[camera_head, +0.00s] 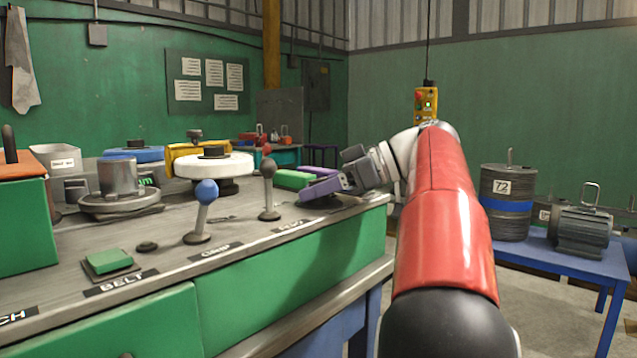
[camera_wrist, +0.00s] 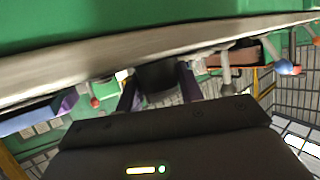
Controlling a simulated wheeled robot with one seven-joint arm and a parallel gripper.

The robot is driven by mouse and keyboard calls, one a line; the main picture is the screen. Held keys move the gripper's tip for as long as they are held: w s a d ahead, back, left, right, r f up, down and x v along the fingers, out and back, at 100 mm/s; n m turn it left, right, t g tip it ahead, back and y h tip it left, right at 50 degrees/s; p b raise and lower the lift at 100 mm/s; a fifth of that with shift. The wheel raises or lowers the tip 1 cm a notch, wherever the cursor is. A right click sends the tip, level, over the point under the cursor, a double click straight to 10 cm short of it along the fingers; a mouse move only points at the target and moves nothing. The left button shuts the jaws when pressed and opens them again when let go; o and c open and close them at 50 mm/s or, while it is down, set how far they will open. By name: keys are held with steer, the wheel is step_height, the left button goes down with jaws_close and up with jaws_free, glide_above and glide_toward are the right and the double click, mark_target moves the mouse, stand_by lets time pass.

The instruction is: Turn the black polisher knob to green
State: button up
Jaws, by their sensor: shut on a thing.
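My gripper (camera_head: 318,188) is at the right end of the bench's control panel, its purple fingers low over the panel top. In the wrist view, a black knob (camera_wrist: 160,76) sits between the two purple fingers, and my gripper (camera_wrist: 159,88) is shut on it. In the head view the fingers mostly cover the knob. Its pointer and any colour marks around it cannot be made out, so its setting is unclear.
Left of my gripper stand a grey-ball lever (camera_head: 268,190) and a blue-ball lever (camera_head: 203,210), then a green button (camera_head: 108,261). A white polishing wheel (camera_head: 213,166) is behind them. A blue table (camera_head: 585,262) with a drum (camera_head: 507,202) and motor (camera_head: 583,232) stands right.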

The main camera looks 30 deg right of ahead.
mark_target(361, 204)
stand_by(0.3)
steer(key=o, duration=1)
steer(key=shift+d, duration=0.1)
steer(key=p+v, duration=0.1)
steer(key=v, duration=0.6)
steer(key=shift+s+d+r+p, duration=0.15)
steer(key=shift+d+p, duration=0.1)
steer(key=shift+p, duration=0.1)
